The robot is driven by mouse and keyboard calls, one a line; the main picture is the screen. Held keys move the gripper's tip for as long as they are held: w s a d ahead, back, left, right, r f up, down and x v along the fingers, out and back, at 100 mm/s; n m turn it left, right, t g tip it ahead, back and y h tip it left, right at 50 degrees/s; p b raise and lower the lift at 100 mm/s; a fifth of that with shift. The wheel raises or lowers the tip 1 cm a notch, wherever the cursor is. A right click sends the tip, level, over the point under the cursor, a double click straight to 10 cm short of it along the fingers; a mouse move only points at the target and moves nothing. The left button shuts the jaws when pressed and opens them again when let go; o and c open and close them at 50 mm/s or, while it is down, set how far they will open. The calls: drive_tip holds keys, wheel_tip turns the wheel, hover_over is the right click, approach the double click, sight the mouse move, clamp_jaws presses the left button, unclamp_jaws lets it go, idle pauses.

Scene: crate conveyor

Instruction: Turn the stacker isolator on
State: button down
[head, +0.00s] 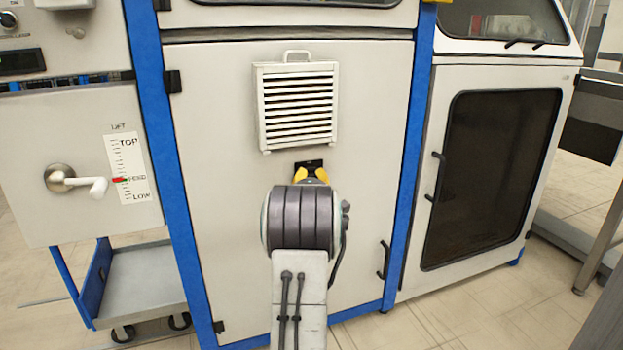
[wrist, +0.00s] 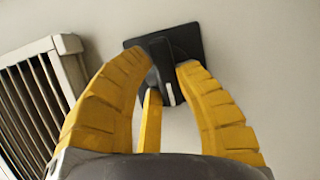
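The stacker isolator is a black square plate with a dark turning handle (wrist: 163,66), seen past my fingertips in the wrist view. A pale mark shows on the near end of the handle. In the head view its plate (head: 309,165) sits on the pale cabinet door just below the vent, mostly hidden by my gripper. My gripper (head: 311,175) has yellow fingers and points at the isolator. In the wrist view its fingertips (wrist: 166,62) are apart, one on either side of the handle, with a third finger below. I cannot tell whether they touch the handle.
A slatted vent (head: 298,105) protrudes above the isolator and shows close by at left in the wrist view (wrist: 35,95). A lift lever (head: 80,182) with a scale is on the left panel. A dark-windowed cabinet (head: 490,180) stands right, a cart (head: 145,280) lower left.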

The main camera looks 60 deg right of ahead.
drive_tip(key=shift+s+d, duration=0.15)
drive_tip(key=shift+m+g+y, duration=0.5)
drive_tip(key=shift+m, duration=1)
drive_tip(key=c, duration=0.9)
unclamp_jaws()
drive_tip(key=shift+d, duration=0.1)
drive_tip(key=shift+v, duration=5.95)
